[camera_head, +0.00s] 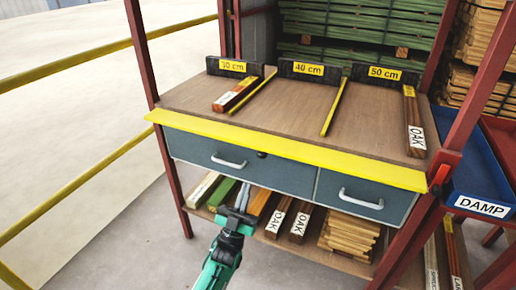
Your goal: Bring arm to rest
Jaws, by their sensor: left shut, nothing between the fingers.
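My left gripper (242,197) is in the head view at the lower middle, on the end of my green and grey arm. Its fingers are shut with nothing between them. It is in front of the bench, below the wide blue-grey drawer (205,155), with the lower shelf's boards behind it. I cannot tell its exact distance from the drawer front. My right gripper does not show.
A narrower drawer (365,190) is shut. A blue DAMP tray (482,190) is at the right. Yellow rails (75,187) stand left. Bare floor lies around my arm.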

